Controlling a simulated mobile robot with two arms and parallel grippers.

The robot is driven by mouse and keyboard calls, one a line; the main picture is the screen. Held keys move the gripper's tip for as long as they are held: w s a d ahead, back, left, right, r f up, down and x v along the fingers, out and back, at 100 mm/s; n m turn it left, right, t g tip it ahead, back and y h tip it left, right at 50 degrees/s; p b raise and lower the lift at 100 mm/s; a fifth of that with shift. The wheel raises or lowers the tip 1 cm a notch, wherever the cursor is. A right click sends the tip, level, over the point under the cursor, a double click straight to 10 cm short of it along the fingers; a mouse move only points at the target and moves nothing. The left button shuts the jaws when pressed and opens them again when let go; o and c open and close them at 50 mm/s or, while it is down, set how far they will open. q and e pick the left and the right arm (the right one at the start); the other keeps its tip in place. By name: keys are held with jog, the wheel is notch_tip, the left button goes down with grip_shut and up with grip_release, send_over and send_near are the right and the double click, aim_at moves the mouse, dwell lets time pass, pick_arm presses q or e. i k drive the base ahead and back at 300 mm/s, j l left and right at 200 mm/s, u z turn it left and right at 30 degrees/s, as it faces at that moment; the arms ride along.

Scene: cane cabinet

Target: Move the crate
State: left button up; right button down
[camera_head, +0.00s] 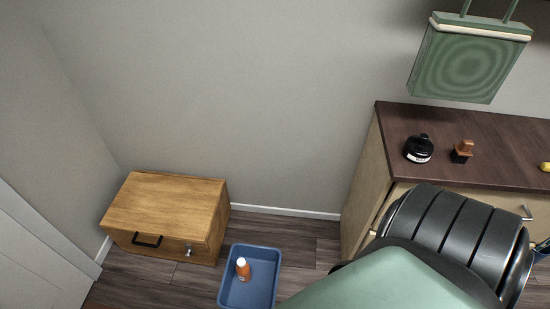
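Two box-like things stand on the floor, and I cannot tell for sure which one is the crate. A closed wooden box (165,205) with a black handle and a small metal latch on its front stands at the left near the wall. An open blue bin (233,293) stands to its right, cut off by the bottom edge, with an orange white-capped bottle (243,268) upright in it. Neither of my grippers is in view.
A cabinet with a dark brown top (490,145) stands at the right, holding a black round jar (418,149) and a small orange-brown bottle (462,151). A white door (35,255) is at the left. Bare floor (285,237) shows between bin and cabinet.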

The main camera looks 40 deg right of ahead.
aim_at(264, 262)
jog(key=k+z, duration=0.35)
jog(key=k+l+z, duration=0.15)
jog(key=k+z, duration=0.2)
jog(key=k, duration=0.1)
